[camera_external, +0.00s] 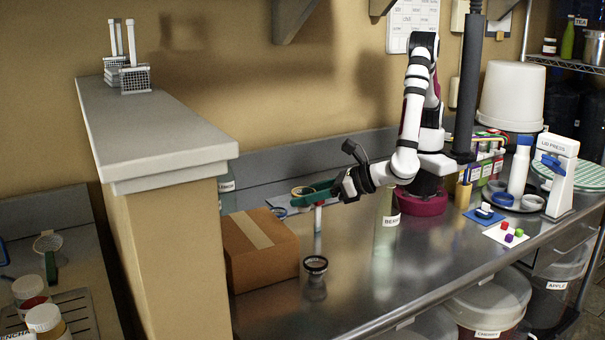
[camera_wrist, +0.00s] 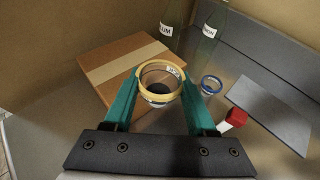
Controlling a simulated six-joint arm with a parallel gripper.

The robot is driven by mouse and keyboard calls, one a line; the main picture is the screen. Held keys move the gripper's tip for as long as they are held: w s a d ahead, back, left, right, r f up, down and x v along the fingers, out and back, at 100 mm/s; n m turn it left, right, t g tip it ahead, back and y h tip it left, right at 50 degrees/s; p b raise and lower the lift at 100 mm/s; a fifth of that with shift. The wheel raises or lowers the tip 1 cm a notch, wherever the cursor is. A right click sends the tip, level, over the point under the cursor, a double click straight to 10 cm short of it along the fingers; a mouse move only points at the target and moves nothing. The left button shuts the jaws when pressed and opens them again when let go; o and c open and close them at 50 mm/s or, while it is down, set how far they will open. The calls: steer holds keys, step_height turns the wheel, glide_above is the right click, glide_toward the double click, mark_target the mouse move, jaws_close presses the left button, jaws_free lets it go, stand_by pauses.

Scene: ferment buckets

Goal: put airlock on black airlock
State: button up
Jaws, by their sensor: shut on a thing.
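My gripper (camera_external: 318,192), with teal fingers, is shut on a clear cup-like airlock with a yellow rim (camera_wrist: 162,70). The yellow-rimmed airlock (camera_external: 302,191) is held above the counter in the external view, with the fingers on either side of it in the wrist view. A black-rimmed airlock (camera_external: 316,263) stands upright on the steel counter, nearer the camera, apart from the gripper. A dark round shape shows through the held airlock in the wrist view; I cannot tell what it is. A blue-rimmed airlock (camera_wrist: 211,84) stands on the counter beyond the right finger.
A cardboard box (camera_external: 262,247) sits left of the black-rimmed airlock. A red-topped white item (camera_wrist: 234,121) is by the right finger. Labelled bottles (camera_wrist: 207,32) stand behind the box. A beige pillar with a grey top (camera_external: 150,120) rises at left. The counter's front middle is clear.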

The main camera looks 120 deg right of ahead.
steer(key=a+f, duration=0.2)
steer(key=f, duration=0.1)
steer(key=w+a+f, duration=0.1)
steer(key=a+f, duration=0.2)
steer(key=w+a+f, duration=0.1)
steer(key=a+f, duration=0.2)
steer(key=shift+a, duration=0.15)
steer(key=shift+f, duration=0.1)
steer(key=shift+f, duration=0.1)
steer(key=shift+f, duration=0.35)
steer(key=o, duration=1.3)
steer(key=shift+o, duration=0.2)
